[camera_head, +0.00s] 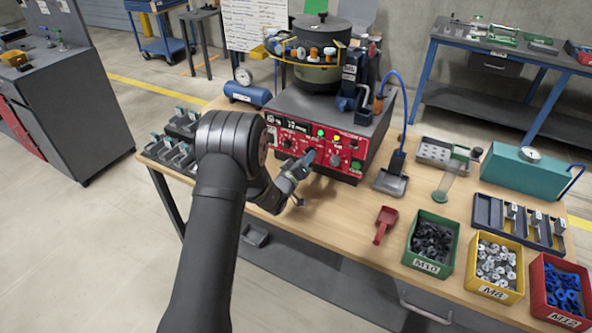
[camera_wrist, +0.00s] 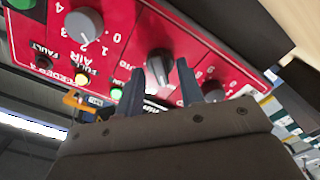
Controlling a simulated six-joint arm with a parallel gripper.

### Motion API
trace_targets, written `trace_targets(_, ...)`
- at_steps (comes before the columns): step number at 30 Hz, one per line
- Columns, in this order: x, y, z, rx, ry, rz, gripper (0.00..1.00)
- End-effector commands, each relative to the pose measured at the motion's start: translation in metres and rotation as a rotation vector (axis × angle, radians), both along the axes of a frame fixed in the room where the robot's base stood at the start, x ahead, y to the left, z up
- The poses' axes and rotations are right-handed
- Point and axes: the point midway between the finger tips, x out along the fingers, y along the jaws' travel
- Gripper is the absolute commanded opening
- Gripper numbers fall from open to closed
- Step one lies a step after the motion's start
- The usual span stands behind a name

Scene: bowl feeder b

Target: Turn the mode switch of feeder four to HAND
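The feeder's red control panel (camera_head: 345,150) is on the front of a dark box under the bowl (camera_head: 320,72). In the wrist view the panel (camera_wrist: 120,40) looks turned over. My gripper (camera_head: 307,161) is at the panel's lower middle. In the wrist view my gripper (camera_wrist: 160,67) is open, one finger on each side of this knob. I cannot tell whether the fingers touch it. The HAND label is not readable.
Lit indicators (camera_wrist: 116,92) sit close to the left finger. A blue-hosed tool stand (camera_head: 390,182) is right of the panel. A red scoop (camera_head: 384,224) lies in front on otherwise fairly clear tabletop.

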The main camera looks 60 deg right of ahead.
Motion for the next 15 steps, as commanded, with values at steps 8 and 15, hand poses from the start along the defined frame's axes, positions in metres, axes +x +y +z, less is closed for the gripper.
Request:
trace_targets(8, 0.001, 0.048, 0.0, 0.001, 0.001, 0.001, 0.35)
trace_targets(15, 0.001, 0.106, 0.0, 0.003, 0.002, 0.003, 0.35)
